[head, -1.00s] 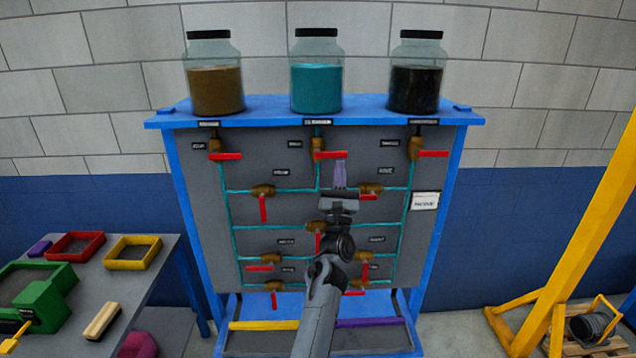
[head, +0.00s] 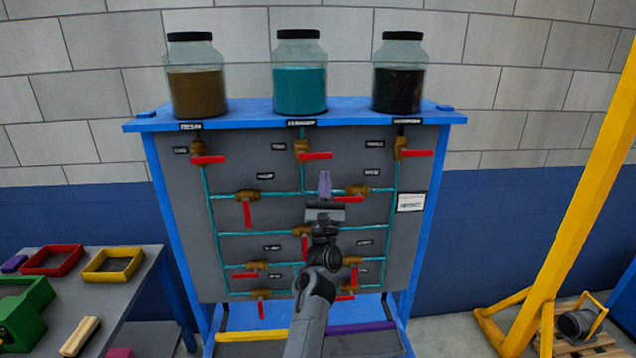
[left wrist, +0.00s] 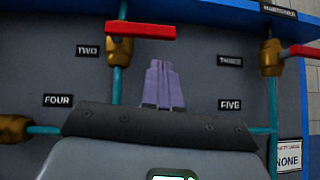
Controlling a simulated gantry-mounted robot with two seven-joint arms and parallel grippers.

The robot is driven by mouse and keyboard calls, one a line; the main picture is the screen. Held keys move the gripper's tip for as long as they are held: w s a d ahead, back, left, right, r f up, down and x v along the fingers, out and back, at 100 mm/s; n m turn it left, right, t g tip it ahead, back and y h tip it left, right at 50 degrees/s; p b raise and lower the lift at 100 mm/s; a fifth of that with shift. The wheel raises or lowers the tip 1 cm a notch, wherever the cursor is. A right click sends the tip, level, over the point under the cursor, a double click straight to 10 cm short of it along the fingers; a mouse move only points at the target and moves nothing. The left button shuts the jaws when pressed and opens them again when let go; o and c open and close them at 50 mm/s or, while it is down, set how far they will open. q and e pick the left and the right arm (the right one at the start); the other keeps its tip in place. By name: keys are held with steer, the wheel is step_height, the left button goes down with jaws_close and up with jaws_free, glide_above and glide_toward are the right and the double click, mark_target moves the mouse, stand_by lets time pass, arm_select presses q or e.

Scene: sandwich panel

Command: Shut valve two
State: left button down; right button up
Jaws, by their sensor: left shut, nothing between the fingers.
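Valve two (head: 302,150) is a brass valve on the vertical teal pipe under the middle jar. Its red handle (head: 317,156) points right, crosswise to the pipe. In the left wrist view the valve (left wrist: 120,48) stands beside the label TWO (left wrist: 88,50), and its handle (left wrist: 140,30) spans the upper middle. My left gripper (head: 325,181) has purple fingers pointing up, shut and empty, just below the handle in the picture. The fingers (left wrist: 163,85) also show in the left wrist view, below the handle with a visible gap. I cannot tell their depth from the panel. My right gripper is out of view.
Neighbouring valves with red handles are valve three (head: 401,148), valve four (head: 247,196) and valve five (head: 357,190). Three jars stand on the blue shelf (head: 250,112). A table (head: 135,295) with trays is at left, a yellow frame (head: 590,190) at right.

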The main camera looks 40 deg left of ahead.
arm_select(q)
steer(key=s+d+f+m+t+h, duration=0.1)
steer(key=s+d+f+m+h, duration=0.25)
steer(key=f, duration=0.55)
steer(key=s+d+f+m+t+h+b, duration=0.1)
steer(key=s+d+f+m+h, duration=0.3)
steer(key=f, duration=0.5)
steer(key=s+d+f+m+t+h, duration=0.1)
steer(key=s+d+f+m+h, duration=0.1)
steer(key=s+f+m+h, duration=0.55)
steer(key=s+d+f+m+g+h, duration=0.2)
steer(key=s+d+f+m+g, duration=0.45)
steer(key=d+f+m, duration=0.2)
steer(key=s+d+f+m+g+h, duration=0.3)
steer(key=s+d+f+m+g, duration=0.2)
steer(key=s+d+f+m, duration=0.4)
steer(key=s+d+r+m+g+y, duration=0.1)
steer(key=s+d+m+g, duration=0.1)
steer(key=s+m+g, duration=0.7)
step_height(320, 180, up, 28)
steer(key=s+m+t+p, duration=0.1)
steer(key=m+p, duration=0.2)
steer(key=p, duration=2.5)
steer(key=shift+d+r+m+t, duration=0.15)
steer(key=shift+m+t, duration=0.2)
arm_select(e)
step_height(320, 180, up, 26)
